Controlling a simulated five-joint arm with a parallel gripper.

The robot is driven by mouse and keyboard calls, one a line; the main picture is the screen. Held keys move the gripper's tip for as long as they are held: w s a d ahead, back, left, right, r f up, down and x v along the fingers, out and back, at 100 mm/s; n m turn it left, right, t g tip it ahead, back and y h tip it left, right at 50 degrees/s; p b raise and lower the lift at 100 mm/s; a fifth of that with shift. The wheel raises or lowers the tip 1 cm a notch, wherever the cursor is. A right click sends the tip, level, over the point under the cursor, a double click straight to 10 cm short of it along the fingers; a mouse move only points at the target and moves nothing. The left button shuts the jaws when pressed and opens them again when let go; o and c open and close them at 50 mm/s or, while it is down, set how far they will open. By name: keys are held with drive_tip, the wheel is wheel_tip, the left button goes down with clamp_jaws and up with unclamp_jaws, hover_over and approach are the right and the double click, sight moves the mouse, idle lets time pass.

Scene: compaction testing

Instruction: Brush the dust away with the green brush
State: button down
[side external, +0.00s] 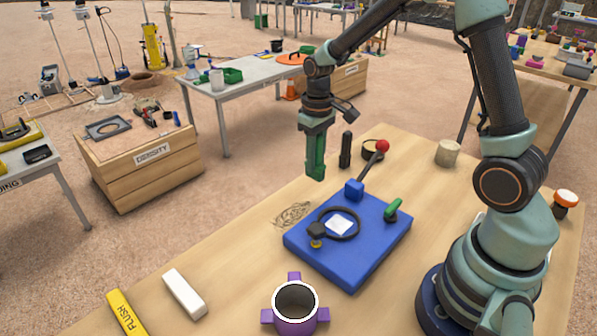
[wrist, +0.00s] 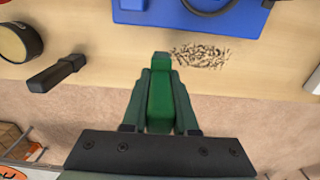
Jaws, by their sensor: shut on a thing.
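My gripper (side external: 316,122) is shut on the green brush (side external: 316,160), which points downward near the table's far edge in the side external view. In the wrist view, the green brush (wrist: 160,98) sits between the two dark green fingers of my gripper (wrist: 161,88). The dust (side external: 293,215) is a small brownish patch on the wooden table, left of the blue plate. It also shows in the wrist view (wrist: 202,56), just right of the brush tip. The brush looks apart from the dust; its exact height above the table is hard to tell.
The blue plate (side external: 340,262) carries a black ring, a red-knobbed lever (side external: 380,148) and a green handle (side external: 392,211). A black upright grip (side external: 346,150) stands behind. A purple cup (side external: 295,318), white block (side external: 184,293) and yellow FLUSH bar (side external: 126,312) lie in front.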

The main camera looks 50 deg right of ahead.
sight(315, 179)
drive_tip(key=shift+f, duration=3.05)
drive_tip(key=shift+f, duration=0.1)
drive_tip(key=shift+f, duration=0.35)
drive_tip(key=shift+a+r, duration=0.1)
drive_tip(key=shift+a, duration=7.7)
drive_tip(key=shift+d, duration=5.95)
drive_tip(key=shift+s+d, duration=0.15)
drive_tip(key=shift+d, duration=1.75)
